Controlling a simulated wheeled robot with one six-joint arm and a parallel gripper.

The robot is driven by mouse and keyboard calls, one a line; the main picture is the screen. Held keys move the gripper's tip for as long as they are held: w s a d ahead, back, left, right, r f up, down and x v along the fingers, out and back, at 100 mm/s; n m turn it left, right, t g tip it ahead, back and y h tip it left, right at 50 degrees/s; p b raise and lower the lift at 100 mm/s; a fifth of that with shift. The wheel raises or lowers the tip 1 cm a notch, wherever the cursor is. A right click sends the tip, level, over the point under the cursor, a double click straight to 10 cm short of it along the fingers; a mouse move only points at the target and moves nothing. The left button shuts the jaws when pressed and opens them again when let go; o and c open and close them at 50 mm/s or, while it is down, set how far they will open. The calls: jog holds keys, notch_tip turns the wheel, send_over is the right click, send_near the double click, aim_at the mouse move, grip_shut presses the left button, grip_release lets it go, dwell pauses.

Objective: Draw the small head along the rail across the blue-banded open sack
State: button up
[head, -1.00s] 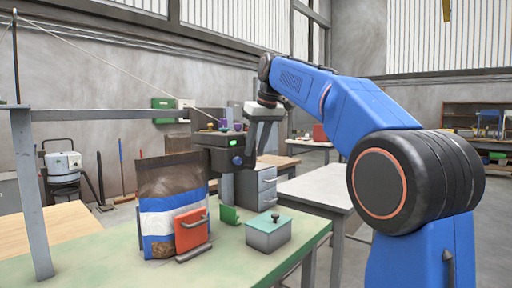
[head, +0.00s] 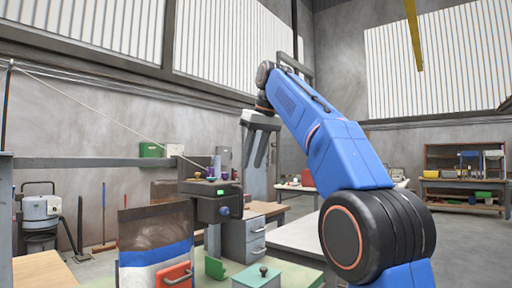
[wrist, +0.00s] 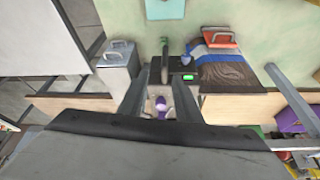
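The small head (head: 212,208) is a dark box with a green light and a blue knob. It is just right of the sack's top. The head (wrist: 177,78) and sack (wrist: 226,72) lie beyond the fingers, the sack to the right.
A red clamp (head: 176,275) is on the sack's front. A green-lidded box (head: 257,277) and a green bracket (head: 215,267) stand on the green bench right of the sack. A grey drawer unit (head: 245,240) is behind. A thin line slants down from the left post toward the head.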

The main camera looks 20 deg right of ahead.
jog(key=shift+v, duration=2.1)
jog(key=shift+s+f, duration=0.1)
jog(key=shift+s, duration=0.05)
jog(key=s+f+m, duration=0.1)
jog(key=s+f, duration=1)
jog(key=f, duration=0.7)
jog(key=s+f+m+h, duration=0.1)
jog(key=s+f, duration=1.1)
jog(key=f, duration=0.5)
jog(key=s+f+m, duration=0.2)
jog(key=s+f, duration=0.9)
jog(key=f, duration=0.7)
jog(key=shift+s+d+f+t+h, duration=0.3)
jog(key=shift+s+d, duration=0.05)
jog(key=shift+d, duration=0.1)
